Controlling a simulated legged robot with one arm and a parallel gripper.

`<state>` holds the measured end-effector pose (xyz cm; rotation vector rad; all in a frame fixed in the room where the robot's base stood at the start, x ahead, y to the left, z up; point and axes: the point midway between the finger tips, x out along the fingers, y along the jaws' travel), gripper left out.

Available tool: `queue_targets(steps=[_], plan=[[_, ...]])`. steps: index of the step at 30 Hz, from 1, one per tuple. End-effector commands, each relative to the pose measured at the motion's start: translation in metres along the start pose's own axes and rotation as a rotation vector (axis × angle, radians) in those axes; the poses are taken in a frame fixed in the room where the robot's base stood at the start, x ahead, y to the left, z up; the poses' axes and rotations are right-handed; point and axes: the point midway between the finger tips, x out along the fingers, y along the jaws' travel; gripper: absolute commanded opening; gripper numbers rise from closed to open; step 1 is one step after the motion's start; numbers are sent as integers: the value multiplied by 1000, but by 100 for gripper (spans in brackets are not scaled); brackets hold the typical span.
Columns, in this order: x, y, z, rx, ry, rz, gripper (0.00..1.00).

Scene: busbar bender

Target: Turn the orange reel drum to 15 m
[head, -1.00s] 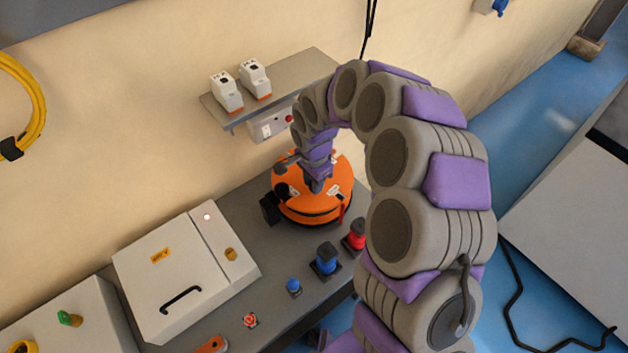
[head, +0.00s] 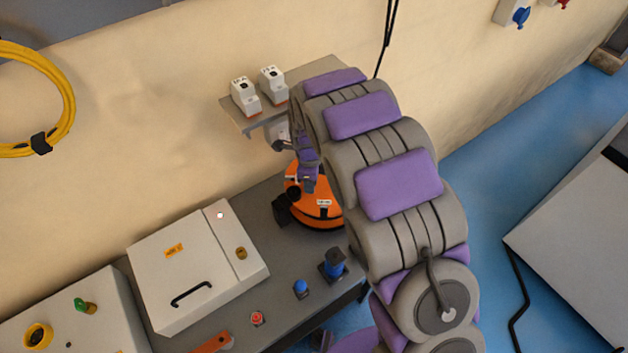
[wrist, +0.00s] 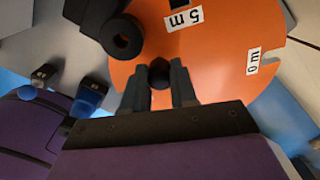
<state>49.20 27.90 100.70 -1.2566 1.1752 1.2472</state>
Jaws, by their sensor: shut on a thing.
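The orange reel drum (head: 325,214) sits on the grey bench, partly hidden behind my arm in the head view. In the wrist view the drum's orange face (wrist: 215,60) fills the upper middle, with white labels "5 m" (wrist: 183,17) and "0 m" (wrist: 253,61). My gripper (wrist: 160,78) is over the drum's face, its two fingers shut on a small dark knob (wrist: 160,74). In the head view my gripper (head: 308,187) is above the left part of the drum. A black fitting with a round hole (wrist: 122,38) is beside the drum. No 15 m label is visible.
A shelf (head: 325,72) with two white devices (head: 258,92) is on the wall behind the drum. A white box (head: 197,270) stands left of it on the bench. A blue-and-black connector (head: 333,265) and a blue button (head: 301,288) are in front.

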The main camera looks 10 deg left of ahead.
Motion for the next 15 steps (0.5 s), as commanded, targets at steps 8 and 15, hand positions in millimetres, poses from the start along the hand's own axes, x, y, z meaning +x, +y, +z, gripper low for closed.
queue_targets(steps=[8,15], plan=[[-2,-6,5,101,-2,-8,0],[-2,-6,7,128,-3,-7,0]])
